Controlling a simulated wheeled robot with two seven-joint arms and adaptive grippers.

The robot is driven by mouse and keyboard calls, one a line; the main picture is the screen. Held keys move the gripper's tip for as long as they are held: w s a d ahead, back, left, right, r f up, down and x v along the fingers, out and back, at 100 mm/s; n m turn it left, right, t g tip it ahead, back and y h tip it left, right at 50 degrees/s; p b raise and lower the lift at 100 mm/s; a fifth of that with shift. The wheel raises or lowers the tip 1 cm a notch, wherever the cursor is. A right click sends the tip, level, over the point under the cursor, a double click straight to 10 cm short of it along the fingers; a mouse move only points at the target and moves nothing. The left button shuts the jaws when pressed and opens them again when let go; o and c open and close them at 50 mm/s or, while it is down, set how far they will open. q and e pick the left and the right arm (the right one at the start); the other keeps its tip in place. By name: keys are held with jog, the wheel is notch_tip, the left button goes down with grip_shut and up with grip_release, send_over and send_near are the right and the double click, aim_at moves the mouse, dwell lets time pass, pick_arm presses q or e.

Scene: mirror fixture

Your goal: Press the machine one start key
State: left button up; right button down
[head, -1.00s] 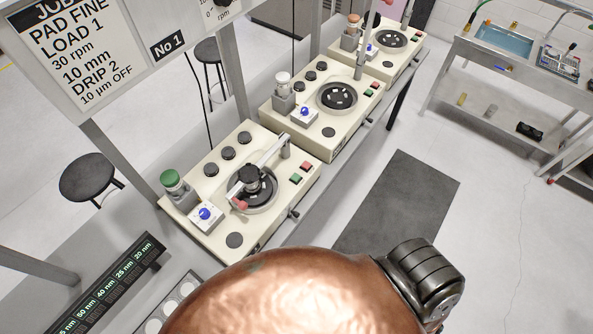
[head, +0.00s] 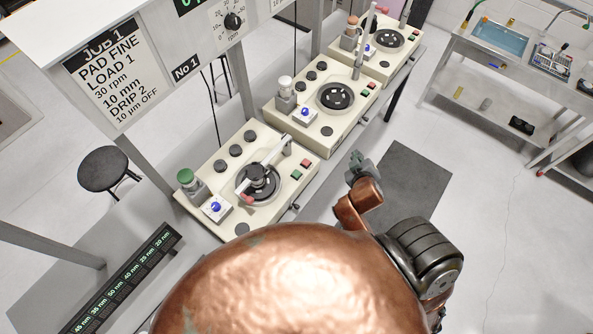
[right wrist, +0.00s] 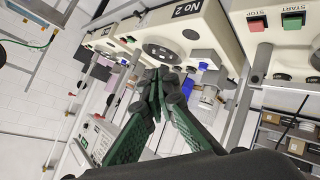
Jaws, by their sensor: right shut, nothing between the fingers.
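Machine one (head: 222,168) is the nearest cream machine in the head view, by the No 1 sign. Its green key (head: 296,175) and red key (head: 305,163) sit side by side near its right edge; their lettering is too small to read there. My right gripper (head: 357,165) is shut and empty, right of these keys and apart from them, over the floor side. In the right wrist view its dark green fingers (right wrist: 157,80) meet in front of a machine labelled NO 2. Keys lettered START and STOP show at that view's right; I cannot tell whose. My left gripper is not in view.
Two similar machines stand behind, the middle one (head: 310,120) and the far one (head: 392,58). A job board (head: 105,75) hangs at the upper left. A dark mat (head: 405,185) lies on the floor at right. A sink bench (head: 480,75) stands at the far right.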

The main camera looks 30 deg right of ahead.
jog(key=w+a+r+n+t, duration=0.1)
jog(key=w+r+n+t, duration=0.45)
jog(key=r, duration=0.35)
jog(key=w+a+r+n+t, duration=0.1)
jog(key=w+r+n+t, duration=0.4)
jog(key=r, duration=0.4)
jog(key=w+a+f+n+y, duration=0.1)
jog(key=w+a+n+y, duration=0.55)
jog(key=a+n, duration=0.2)
jog(key=w+a+f+n+g+y, duration=0.1)
jog(key=a+f+n+g+y, duration=0.15)
jog(key=f+n, duration=0.35)
jog(key=w+a+f+n+g+y, duration=0.1)
jog(key=a+f+n+g+y, duration=0.2)
jog(key=f, duration=0.5)
jog(key=s+f+n+g, duration=0.1)
jog(key=s+f+g, duration=0.1)
jog(key=f, duration=0.4)
jog(key=s+d+f+n+g+h, duration=0.1)
jog(key=s+f+n+g, duration=0.1)
jog(key=f+g, duration=0.2)
notch_tip(320, 180, down, 3)
jog(key=shift+s+f, duration=0.1)
jog(key=shift+s, duration=0.05)
